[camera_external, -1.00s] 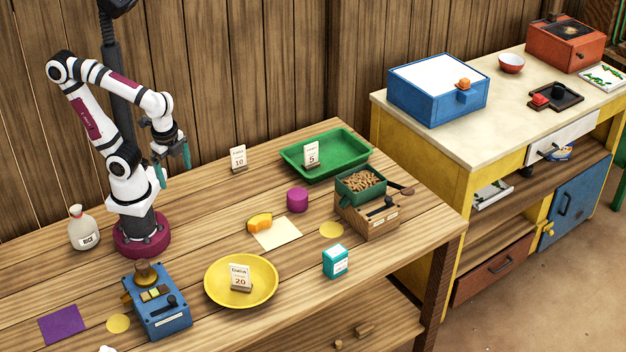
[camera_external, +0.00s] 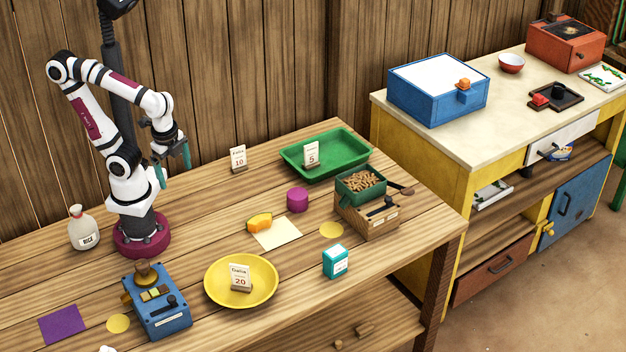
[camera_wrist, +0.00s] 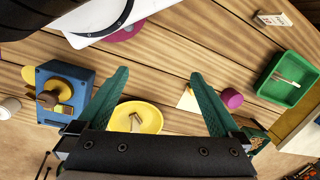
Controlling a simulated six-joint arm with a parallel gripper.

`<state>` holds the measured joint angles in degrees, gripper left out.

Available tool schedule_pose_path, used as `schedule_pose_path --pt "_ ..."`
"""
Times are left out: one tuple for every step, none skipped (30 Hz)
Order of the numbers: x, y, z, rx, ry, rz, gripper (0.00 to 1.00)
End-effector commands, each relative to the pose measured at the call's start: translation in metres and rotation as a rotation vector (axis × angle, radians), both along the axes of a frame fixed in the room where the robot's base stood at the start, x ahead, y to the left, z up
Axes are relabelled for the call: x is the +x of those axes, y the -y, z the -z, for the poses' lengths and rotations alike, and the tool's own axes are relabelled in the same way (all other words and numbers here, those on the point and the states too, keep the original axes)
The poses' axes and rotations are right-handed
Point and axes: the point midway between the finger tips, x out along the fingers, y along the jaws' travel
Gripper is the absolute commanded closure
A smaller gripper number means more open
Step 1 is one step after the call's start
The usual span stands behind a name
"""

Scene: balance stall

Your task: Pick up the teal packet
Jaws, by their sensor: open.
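The teal packet (camera_external: 335,262) is a small upright box with a white label. It stands on the wooden table near the front edge, right of the yellow plate (camera_external: 213,285) and apart from it. In the wrist view I cannot make the packet out; my gripper's body covers that area.
A wooden box with a green bin (camera_external: 362,222) stands behind the packet. A yellow disc (camera_external: 331,230), cream sheet (camera_external: 284,238), purple cylinder (camera_external: 297,200), green tray (camera_external: 293,163) and blue device (camera_external: 163,320) share the table. Bare wood surrounds the packet.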

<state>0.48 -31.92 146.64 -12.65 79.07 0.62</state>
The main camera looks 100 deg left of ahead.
Motion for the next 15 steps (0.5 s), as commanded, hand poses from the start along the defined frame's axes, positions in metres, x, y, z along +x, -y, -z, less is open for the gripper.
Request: schedule_pose_path --pt "0.004 0.003 0.000 -0.017 0.002 -0.033 0.00" --pt "0.010 0.008 0.000 -0.045 0.003 -0.088 0.00" --pt "0.024 0.019 0.000 -0.105 0.007 -0.211 0.00" --pt "0.040 0.030 0.001 -0.167 0.009 -0.342 0.00" --pt "0.062 0.041 0.001 -0.238 0.008 -0.505 0.00" --pt "0.097 0.054 0.003 -0.343 -0.001 -0.763 0.00" --pt "0.127 0.061 0.005 -0.421 -0.014 -0.970 0.00" --pt "0.158 0.065 0.009 -0.494 -0.034 -1.182 0.00" --pt "0.199 0.064 0.015 -0.584 -0.069 -1.461 0.00" --pt "0.229 0.059 0.022 -0.645 -0.101 -1.661 0.00" --pt "0.257 0.051 0.029 -0.699 -0.138 -1.853 0.00" --pt "0.289 0.038 0.040 -0.763 -0.188 -2.086 0.00" --pt "0.309 0.028 0.049 -0.803 -0.229 -2.241 0.00" --pt "0.326 0.017 0.057 -0.838 -0.268 -2.378 0.00" --pt "0.343 0.004 0.067 -0.876 -0.315 -2.527 0.00"
